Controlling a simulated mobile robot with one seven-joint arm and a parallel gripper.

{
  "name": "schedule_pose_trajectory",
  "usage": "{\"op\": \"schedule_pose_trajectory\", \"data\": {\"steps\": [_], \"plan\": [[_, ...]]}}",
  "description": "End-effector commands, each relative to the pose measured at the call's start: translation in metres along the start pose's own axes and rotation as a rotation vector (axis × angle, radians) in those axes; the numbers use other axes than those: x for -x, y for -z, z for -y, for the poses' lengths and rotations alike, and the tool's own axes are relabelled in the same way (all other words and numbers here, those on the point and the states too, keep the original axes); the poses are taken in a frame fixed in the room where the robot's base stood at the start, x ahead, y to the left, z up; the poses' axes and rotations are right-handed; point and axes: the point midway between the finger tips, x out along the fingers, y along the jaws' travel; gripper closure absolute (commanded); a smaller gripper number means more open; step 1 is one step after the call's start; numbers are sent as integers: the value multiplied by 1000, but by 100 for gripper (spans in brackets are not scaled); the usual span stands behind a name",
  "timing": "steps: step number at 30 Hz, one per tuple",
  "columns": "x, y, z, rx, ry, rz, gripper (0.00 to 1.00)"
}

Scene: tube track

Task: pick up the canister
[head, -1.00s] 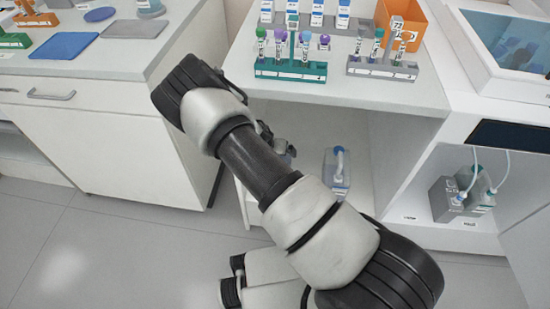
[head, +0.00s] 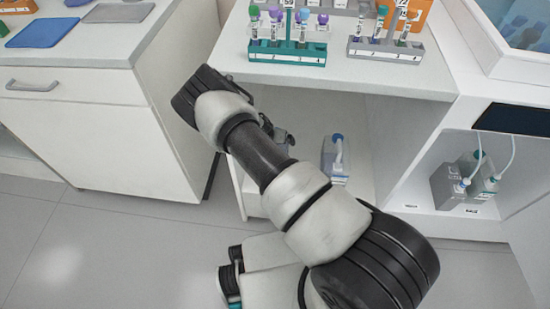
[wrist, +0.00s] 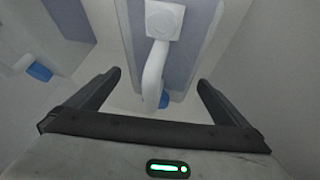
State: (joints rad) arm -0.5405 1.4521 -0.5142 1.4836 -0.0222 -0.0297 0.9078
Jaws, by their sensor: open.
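A pale canister (head: 328,160) with a blue top and a white curved handle or spout stands on the lower shelf under the bench. In the wrist view a grey-blue canister body (wrist: 196,32), with a white square top piece and white curved bar, fills the upper middle. A bit of blue shows at the bar's lower end. My gripper (wrist: 160,77) is open, its two dark fingers on either side of the bar, with gaps to both. I cannot tell how far above it they are. In the head view my forearm hides most of the gripper.
Another blue-capped container (wrist: 40,72) shows at left in the wrist view. A teal rack (head: 288,52) and a grey rack (head: 386,50) hold tubes on the bench above. Grey containers with hoses (head: 450,185) stand in the right bay. A drawer cabinet (head: 95,130) stands left.

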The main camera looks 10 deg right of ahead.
Motion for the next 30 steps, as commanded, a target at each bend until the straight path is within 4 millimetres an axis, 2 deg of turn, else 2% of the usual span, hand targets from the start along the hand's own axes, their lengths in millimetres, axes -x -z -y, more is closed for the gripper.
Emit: {"op": "schedule_pose_trajectory", "data": {"steps": [4, 17, 30], "plan": [[1, 0, 0, 0, 0, 0, 0], [1, 0, 0, 0, 0, 0, 73], [11, 10, -1, -2, 2, -6, 73]]}}
